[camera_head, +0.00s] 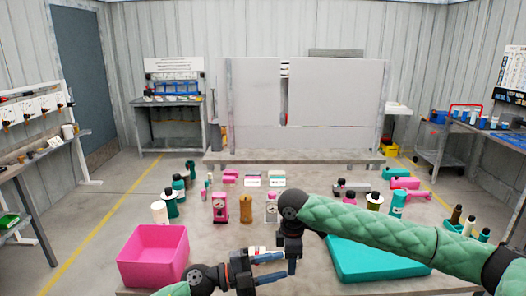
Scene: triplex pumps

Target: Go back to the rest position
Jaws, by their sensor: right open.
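My left gripper (268,267) comes in low from the left and points right over the table's near edge. Its dark blue-grey parts overlap my right gripper in the picture, so I cannot tell how far its fingers are apart or whether it holds anything. My right arm reaches in from the right, and its gripper (291,266) points down from the dark wrist at the table's near middle. It is open, and I see nothing held in it. A small white and red item (257,250) shows just behind the left gripper. I cannot tell whether it touches it.
On the table (225,250) stand a pink bin (153,256) at left and a teal tray (365,262) at right, partly under my right arm. Several pump parts, such as a pink gauge block (220,207) and a brown cylinder (246,209), stand behind the grippers. Side benches flank the table.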

